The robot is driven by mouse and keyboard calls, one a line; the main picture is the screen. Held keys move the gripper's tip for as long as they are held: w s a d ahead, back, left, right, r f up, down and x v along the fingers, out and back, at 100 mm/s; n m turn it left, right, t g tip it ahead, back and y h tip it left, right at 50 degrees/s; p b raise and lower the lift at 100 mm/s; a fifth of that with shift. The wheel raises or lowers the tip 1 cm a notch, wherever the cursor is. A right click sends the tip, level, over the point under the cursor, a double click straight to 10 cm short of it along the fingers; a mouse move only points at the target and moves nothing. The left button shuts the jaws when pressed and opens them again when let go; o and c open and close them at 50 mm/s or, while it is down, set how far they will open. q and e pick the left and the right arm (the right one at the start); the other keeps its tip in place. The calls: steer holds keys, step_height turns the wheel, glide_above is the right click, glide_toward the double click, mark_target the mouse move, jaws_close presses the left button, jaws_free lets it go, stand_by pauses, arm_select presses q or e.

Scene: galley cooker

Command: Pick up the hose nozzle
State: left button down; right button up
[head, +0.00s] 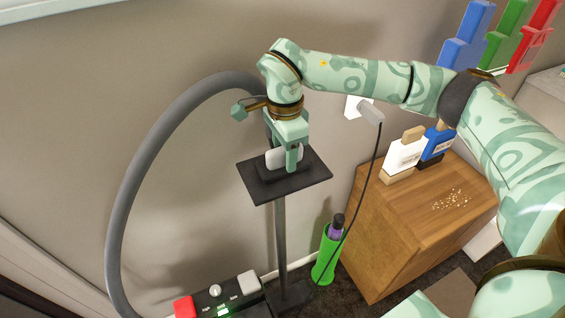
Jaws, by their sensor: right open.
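A thick grey hose (150,150) arcs up from the lower left and ends behind my right wrist. My right gripper (284,160) points down over a black plate (303,188) on a grey post (280,240). Its jaws are open, and a pale part, seemingly the hose nozzle (274,160), shows at the fingers just above the plate. Gripper and wrist hide most of the nozzle and the hose end, so I cannot tell whether the fingers touch it. My left gripper is out of view.
A wooden cabinet (385,240) stands right of the post, with white and blue packages (403,155) and crumbs on top. A green holder (326,256) with a dark-topped bottle is beside it. A control box (228,298) is below. A cable hangs from a wall plug (370,111).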

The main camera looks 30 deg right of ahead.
steer(key=shift+s, duration=0.1)
steer(key=shift+c, duration=0.3)
jaws_close()
steer(key=shift+r, duration=0.1)
steer(key=shift+r, duration=0.25)
step_height(320, 180, up, 2)
steer(key=shift+r+p, duration=0.25)
steer(key=shift+p, duration=0.4)
steer(key=s+r+p, duration=0.3)
steer(key=s+r, duration=0.6)
steer(key=s, duration=0.5)
steer(key=shift+d+r, duration=0.4)
